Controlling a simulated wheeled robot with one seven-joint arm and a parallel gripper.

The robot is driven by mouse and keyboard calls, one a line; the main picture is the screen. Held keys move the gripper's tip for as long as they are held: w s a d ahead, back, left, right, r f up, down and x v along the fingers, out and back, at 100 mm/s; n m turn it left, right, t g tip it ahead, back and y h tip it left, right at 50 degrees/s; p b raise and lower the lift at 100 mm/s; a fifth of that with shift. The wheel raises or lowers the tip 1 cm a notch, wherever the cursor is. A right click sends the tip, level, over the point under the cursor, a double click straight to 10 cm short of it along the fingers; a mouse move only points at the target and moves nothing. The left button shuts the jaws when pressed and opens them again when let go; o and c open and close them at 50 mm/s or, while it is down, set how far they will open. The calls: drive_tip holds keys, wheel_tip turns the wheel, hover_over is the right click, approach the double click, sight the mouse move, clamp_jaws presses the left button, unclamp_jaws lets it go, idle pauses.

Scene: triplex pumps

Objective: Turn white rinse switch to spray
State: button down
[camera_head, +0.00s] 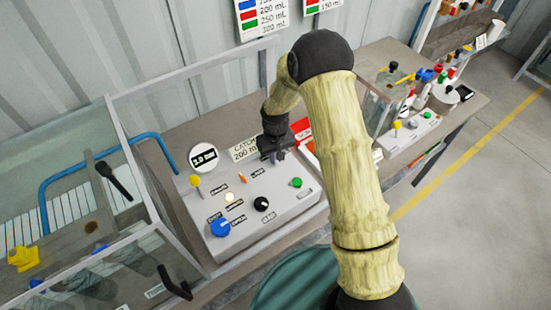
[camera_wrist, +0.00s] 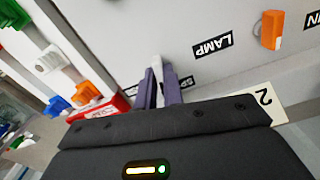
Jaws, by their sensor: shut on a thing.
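The white rinse switch (camera_wrist: 159,92) shows as a narrow pale strip between my fingers in the wrist view. My gripper (camera_wrist: 161,88) is shut on it, with one dark purple finger on each side. A label starting with "SP" (camera_wrist: 187,83) is partly hidden beside the right finger. In the head view my gripper (camera_head: 275,153) is at the back edge of the grey control panel (camera_head: 278,222), and it hides the switch there. The switch's exact angle cannot be told.
The panel also carries a blue knob (camera_head: 220,227), a black knob (camera_head: 261,204), a green button (camera_head: 296,182), a yellow lever (camera_head: 195,181) and an orange switch (camera_wrist: 271,30). A "CATCH 200 mL" sign (camera_head: 243,149) stands behind. Clear-walled enclosures flank the panel.

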drive_tip(key=shift+n+b, duration=0.3)
drive_tip(key=shift+n, duration=0.8)
drive_tip(key=c, duration=1.5)
unclamp_jaws()
drive_tip(key=shift+r, duration=0.1)
wheel_tip(320, 180, up, 17)
drive_tip(key=b, duration=0.3)
drive_tip(key=shift+r+b, duration=0.15)
drive_tip(key=shift+b, duration=0.15)
